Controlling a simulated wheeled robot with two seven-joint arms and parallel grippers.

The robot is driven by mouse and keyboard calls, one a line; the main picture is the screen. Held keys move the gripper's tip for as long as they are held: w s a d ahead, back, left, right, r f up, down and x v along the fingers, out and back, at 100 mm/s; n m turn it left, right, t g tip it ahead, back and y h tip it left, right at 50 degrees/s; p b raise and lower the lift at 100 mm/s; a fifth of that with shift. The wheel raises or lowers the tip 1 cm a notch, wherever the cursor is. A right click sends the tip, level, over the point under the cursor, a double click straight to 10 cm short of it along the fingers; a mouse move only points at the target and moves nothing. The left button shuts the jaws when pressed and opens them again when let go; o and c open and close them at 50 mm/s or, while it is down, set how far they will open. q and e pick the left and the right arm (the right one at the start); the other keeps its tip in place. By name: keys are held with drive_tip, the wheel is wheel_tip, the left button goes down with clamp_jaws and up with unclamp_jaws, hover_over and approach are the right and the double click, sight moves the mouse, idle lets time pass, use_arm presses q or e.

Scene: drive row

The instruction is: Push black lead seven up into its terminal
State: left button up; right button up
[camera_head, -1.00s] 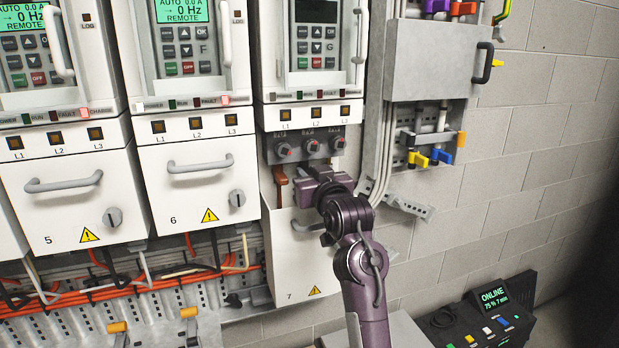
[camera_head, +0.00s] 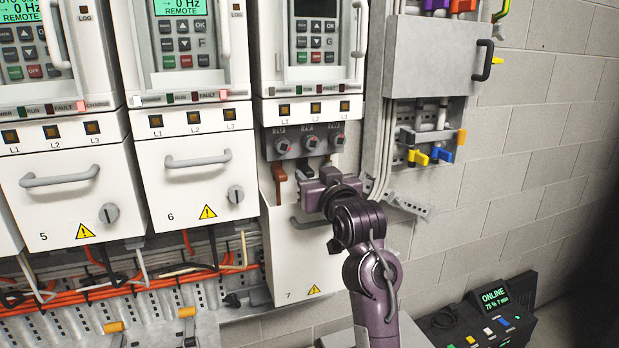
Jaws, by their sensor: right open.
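A brown lead (camera_head: 279,184) stands below the left terminal. A dark lead end (camera_head: 306,168) shows just above my right gripper, below the middle terminal; I cannot tell its colour for sure, and its lower part is hidden. My right gripper (camera_head: 314,186) is open, in front of the space under the middle and right terminals. Its fingers and wrist hide what lies behind, so contact with the lead cannot be seen. My left gripper is out of view.
Drive six's closed cover (camera_head: 199,180) and its handle stand to the left. A metal duct (camera_head: 377,150) and a grey box (camera_head: 433,62) are to the right. Orange cables (camera_head: 150,285) run below. A console (camera_head: 487,315) sits low right, before bare block wall.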

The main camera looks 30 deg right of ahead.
drive_tip(key=b+v, duration=0.1)
drive_tip(key=v, duration=0.3)
drive_tip(key=shift+s, duration=0.1)
drive_tip(key=shift+f, duration=0.1)
idle(0.4)
